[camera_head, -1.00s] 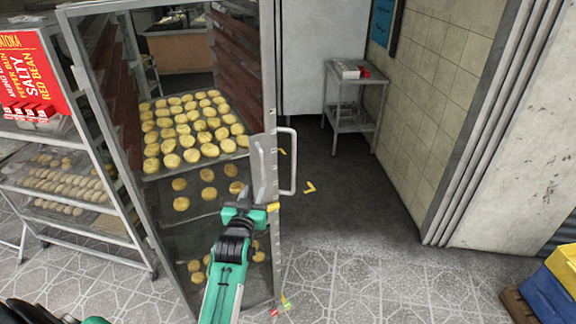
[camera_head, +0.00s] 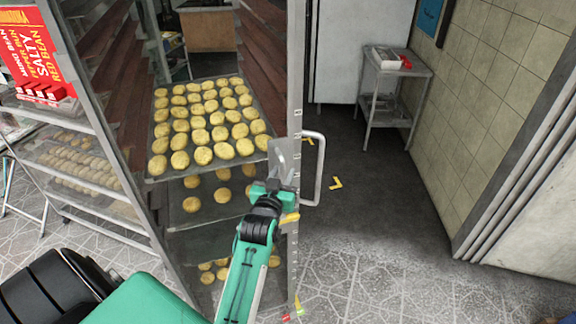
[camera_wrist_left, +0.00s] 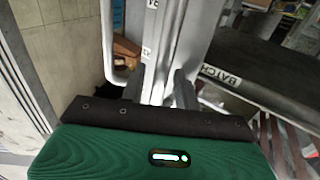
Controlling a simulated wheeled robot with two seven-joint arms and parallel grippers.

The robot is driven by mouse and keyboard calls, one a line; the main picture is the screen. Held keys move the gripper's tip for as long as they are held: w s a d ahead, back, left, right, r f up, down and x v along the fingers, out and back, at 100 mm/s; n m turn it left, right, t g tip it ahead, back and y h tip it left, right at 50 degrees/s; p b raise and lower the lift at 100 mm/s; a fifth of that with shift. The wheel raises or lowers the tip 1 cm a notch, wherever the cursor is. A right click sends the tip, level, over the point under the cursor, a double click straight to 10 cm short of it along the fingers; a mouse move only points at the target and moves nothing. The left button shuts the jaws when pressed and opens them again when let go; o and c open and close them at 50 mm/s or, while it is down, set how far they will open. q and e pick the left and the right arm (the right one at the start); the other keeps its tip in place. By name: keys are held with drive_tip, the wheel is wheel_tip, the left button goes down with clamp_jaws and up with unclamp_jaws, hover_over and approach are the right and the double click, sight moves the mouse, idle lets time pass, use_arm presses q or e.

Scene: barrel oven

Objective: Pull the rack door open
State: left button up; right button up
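The tall metal rack (camera_head: 105,150) holds trays of round buns behind its clear door. The door's edge post (camera_head: 294,110) carries a U-shaped metal handle (camera_head: 314,170) on its right side. My left gripper (camera_head: 279,158) is just left of this post, level with the handle. In the left wrist view, its two fingers (camera_wrist_left: 160,90) stand apart with the pale post (camera_wrist_left: 165,55) showing between or behind them. The handle (camera_wrist_left: 106,50) is left of the fingers, outside the gap. I cannot tell whether the fingers touch the post. My right gripper is not in view.
A second rack (camera_head: 75,170) with trays of buns and a red sign (camera_head: 35,55) stands on the left. A small metal table (camera_head: 395,85) stands at the back right, by a tiled wall (camera_head: 490,90). Floor (camera_head: 380,270) right of the door is clear.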

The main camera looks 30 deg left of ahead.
use_arm(q)
drive_tip(key=shift+w, duration=0.2)
drive_tip(key=shift+s+r, duration=0.2)
drive_tip(key=shift+s, duration=0.1)
drive_tip(key=shift+c, duration=0.6)
clamp_jaws()
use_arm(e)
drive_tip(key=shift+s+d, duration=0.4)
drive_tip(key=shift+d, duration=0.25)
